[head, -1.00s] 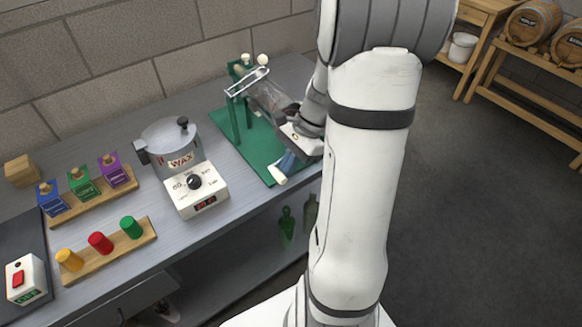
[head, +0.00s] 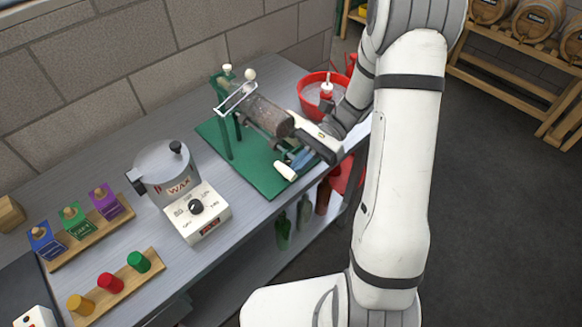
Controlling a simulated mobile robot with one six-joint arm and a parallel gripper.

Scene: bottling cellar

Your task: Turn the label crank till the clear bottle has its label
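The labelling machine has a green base (head: 262,183) and a green upright frame (head: 225,135) with a white wire bail and pale knobs. A smoky, see-through clear bottle (head: 262,112) lies on its side in it, its near end towards my gripper. I cannot see a label on the side that shows. A white crank handle (head: 286,171) sticks out low at the near side, beside a small blue part (head: 302,158). My gripper (head: 313,143) is just right of the bottle's end and above the blue part. Its fingertips are too small and overlapped to judge opening or contact.
A wax pot (head: 165,172) stands left of the machine. Further left are a rack of blue, green and purple boxes (head: 73,222) and a rack of coloured stoppers (head: 111,284). A red basin (head: 313,91) stands behind my gripper. Bottles stand on the lower shelf.

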